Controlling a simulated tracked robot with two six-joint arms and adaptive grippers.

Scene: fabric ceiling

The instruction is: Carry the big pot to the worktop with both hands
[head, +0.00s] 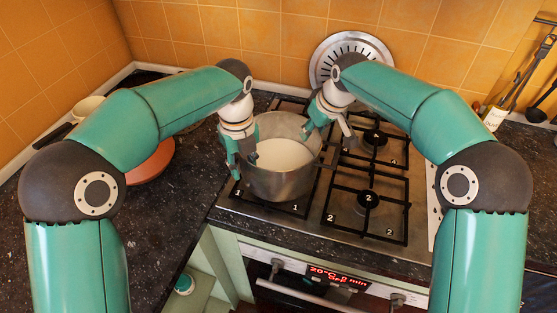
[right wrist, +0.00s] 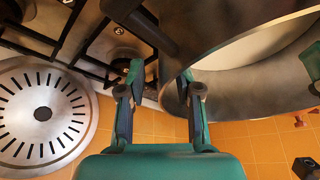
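The big pot (head: 283,183) is a grey metal pot with white contents, standing on the front left burner of the hob. My left gripper (head: 241,167) is at the pot's left side, close to the rim, with its fingers apart; any handle there is hidden. My right gripper (head: 326,132) is at the pot's far right rim, fingers spread. In the right wrist view its fingers (right wrist: 162,80) are apart, one close to the pot wall (right wrist: 222,88), and a dark handle-like bar passes ahead of them. The dark speckled worktop (head: 165,235) lies left of the hob.
A reddish-brown dish (head: 153,165) and a pale bowl (head: 88,105) are on the left worktop, partly behind my left arm. A round slotted metal plate (head: 350,48) leans on the back wall. A bottle (head: 494,116) stands at the right. The front left worktop is clear.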

